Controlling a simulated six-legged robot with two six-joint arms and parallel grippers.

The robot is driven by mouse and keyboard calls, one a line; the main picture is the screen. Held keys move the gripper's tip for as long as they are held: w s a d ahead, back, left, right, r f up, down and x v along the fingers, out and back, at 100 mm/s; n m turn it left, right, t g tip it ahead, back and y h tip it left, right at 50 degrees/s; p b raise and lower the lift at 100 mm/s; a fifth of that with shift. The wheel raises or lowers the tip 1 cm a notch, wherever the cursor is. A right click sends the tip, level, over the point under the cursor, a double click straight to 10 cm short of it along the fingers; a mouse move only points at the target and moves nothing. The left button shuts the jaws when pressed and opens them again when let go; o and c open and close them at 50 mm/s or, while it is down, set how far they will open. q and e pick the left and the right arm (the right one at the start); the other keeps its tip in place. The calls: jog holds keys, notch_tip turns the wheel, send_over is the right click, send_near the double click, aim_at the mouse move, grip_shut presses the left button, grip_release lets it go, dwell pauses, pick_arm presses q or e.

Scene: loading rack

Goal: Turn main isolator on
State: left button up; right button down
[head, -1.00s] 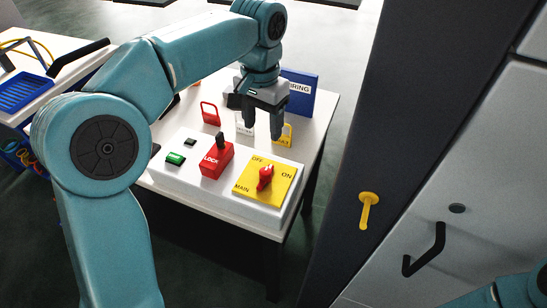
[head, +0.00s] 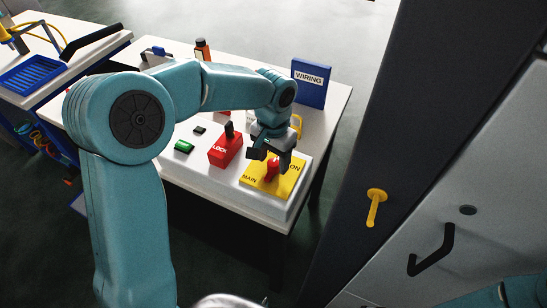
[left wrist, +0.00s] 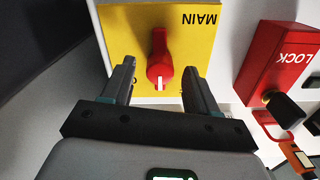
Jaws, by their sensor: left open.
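The main isolator is a red rotary handle (head: 271,170) on a yellow plate (head: 254,182) marked MAIN and ON in the head view. My left gripper (head: 270,157) is over the handle, pointing down. In the left wrist view, the gripper (left wrist: 158,78) is open, one finger on each side of the red handle (left wrist: 160,60), with gaps to both. A white mark on the handle faces the gripper. MAIN shows upside down on the yellow plate (left wrist: 190,42); the OFF label is hidden. My right gripper is out of view.
A red LOCK block (head: 225,152) with a black lever stands left of the plate, beside a green button (head: 184,146). A blue WIRING box (head: 311,85) stands behind. A dark panel with a yellow handle (head: 375,204) rises to the right.

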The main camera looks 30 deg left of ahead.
pick_arm(q)
jog(key=shift+w+f, duration=0.15)
jog(key=shift+f, duration=0.3)
jog(key=shift+a, duration=0.1)
jog(key=c, duration=1)
jog(key=shift+c, duration=0.2)
